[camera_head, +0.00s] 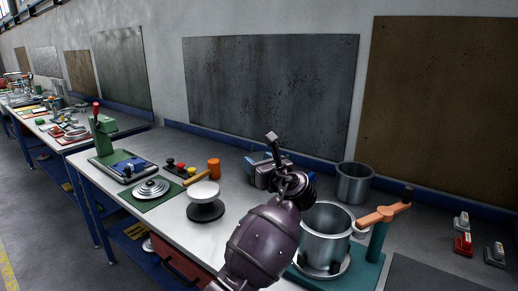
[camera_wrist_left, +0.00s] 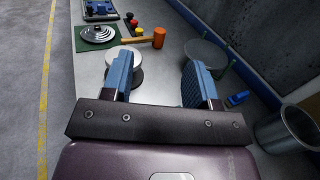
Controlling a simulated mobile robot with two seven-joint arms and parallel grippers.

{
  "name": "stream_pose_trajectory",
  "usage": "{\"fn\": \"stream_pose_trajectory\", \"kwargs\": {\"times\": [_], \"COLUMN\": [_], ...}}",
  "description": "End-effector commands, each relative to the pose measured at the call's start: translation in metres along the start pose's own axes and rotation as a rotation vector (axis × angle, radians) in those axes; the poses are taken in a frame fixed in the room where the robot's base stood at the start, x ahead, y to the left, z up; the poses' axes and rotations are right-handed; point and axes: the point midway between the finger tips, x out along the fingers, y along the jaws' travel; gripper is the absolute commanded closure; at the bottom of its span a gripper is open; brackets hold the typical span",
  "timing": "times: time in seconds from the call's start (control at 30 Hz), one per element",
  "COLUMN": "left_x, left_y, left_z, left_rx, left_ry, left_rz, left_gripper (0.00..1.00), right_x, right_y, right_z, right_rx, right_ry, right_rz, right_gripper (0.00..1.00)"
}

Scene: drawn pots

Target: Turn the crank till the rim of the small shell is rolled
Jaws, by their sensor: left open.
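A grey metal shell (camera_head: 325,238) stands upright on a teal machine base (camera_head: 365,272). A second grey metal shell (camera_head: 354,184) stands further back by the wall; I cannot tell which shell is meant as small. My left gripper (camera_head: 266,170) is over the bench, left of the machine and apart from the crank. In the wrist view its blue fingers (camera_wrist_left: 158,80) are spread with nothing held. My right gripper is out of view.
A white-topped round stand (camera_head: 204,196), an orange-headed mallet (camera_head: 213,168), a stepped metal disc (camera_head: 151,188) and a green press (camera_head: 104,135) lie to the left. Small red and grey blocks (camera_head: 463,243) sit at the right. The wall closes the bench's back.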

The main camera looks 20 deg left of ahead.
Motion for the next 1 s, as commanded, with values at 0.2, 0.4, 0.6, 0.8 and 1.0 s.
{"fn": "stream_pose_trajectory", "kwargs": {"times": [0.2, 0.4, 0.6, 0.8, 1.0], "left_x": [0.0, 0.0, 0.0, 0.005, 0.03], "left_y": [0.0, 0.001, 0.0, 0.007, 0.048], "left_z": [0.03, 0.039, 0.039, 0.024, -0.022], "left_rx": [-0.001, -0.001, 0.0, 0.02, 0.146], "left_ry": [0.0, 0.001, 0.0, 0.008, -0.06], "left_rz": [0.001, 0.001, 0.001, 0.013, 0.048], "left_gripper": [0.46, 0.46, 0.46, 0.71, 1.0], "right_x": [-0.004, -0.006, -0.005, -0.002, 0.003], "right_y": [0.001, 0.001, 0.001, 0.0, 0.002], "right_z": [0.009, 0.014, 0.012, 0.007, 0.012], "right_rx": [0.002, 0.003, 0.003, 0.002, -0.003], "right_ry": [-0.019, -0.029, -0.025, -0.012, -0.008], "right_rz": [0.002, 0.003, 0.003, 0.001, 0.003], "right_gripper": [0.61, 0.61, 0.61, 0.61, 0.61]}}
